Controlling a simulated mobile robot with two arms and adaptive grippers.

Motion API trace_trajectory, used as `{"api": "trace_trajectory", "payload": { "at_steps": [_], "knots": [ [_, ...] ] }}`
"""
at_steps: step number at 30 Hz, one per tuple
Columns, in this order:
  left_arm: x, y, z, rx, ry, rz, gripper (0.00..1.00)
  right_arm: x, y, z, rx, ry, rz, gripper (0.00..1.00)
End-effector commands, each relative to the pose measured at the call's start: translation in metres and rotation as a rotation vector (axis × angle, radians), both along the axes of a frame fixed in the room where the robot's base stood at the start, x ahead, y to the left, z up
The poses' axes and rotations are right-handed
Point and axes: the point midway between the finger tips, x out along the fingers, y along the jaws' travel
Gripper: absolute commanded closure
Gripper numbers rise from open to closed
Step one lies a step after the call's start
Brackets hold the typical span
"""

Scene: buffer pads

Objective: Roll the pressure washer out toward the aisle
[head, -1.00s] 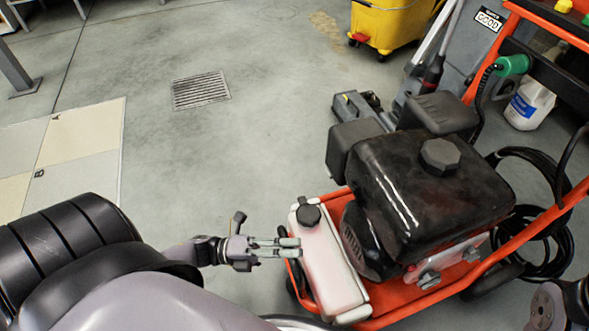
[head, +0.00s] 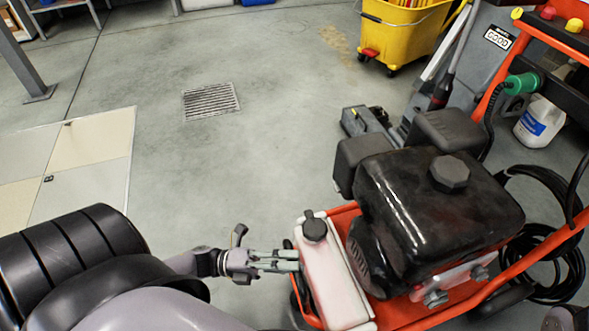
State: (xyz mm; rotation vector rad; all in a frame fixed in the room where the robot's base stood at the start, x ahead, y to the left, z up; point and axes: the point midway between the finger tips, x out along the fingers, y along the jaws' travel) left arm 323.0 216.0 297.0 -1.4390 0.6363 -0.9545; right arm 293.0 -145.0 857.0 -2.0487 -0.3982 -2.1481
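The pressure washer (head: 440,215) stands at the right in the head view, with a black engine on an orange frame. A pale tank (head: 335,280) with a black cap sits on its left side. Its orange upright frame (head: 495,95) rises at the far right. My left gripper (head: 297,260) is just left of the tank, its two fingers pointing right toward it with a small gap between them. I cannot tell whether the fingertips touch the tank. Nothing shows between them. Only a small part of my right arm shows at the bottom right; its gripper is out of view.
A yellow mop bucket (head: 400,30) stands behind the washer. A grey machine (head: 368,122) lies close behind the engine. A black hose (head: 545,250) is coiled at the right beside a white jug (head: 540,122). Open floor with a drain grate (head: 211,101) lies to the left.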

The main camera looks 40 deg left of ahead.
Motion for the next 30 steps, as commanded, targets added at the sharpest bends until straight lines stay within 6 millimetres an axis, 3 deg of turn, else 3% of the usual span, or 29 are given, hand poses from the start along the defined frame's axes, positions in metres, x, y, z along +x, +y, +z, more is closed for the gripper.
{"api": "trace_trajectory", "payload": {
  "at_steps": [9, 15, 30],
  "knots": [
    [-0.034, 0.057, -0.013, 0.004, 0.003, 0.002, 0.62, -0.001, 0.0, 0.001, 0.001, -0.003, 0.001, 0.6],
    [-0.049, 0.083, -0.018, 0.003, 0.003, 0.001, 0.62, -0.001, 0.0, 0.001, 0.001, -0.004, 0.001, 0.6],
    [-0.055, 0.091, -0.02, 0.001, 0.001, 0.0, 0.62, -0.001, 0.0, 0.001, 0.001, -0.004, 0.001, 0.6]
  ]
}}
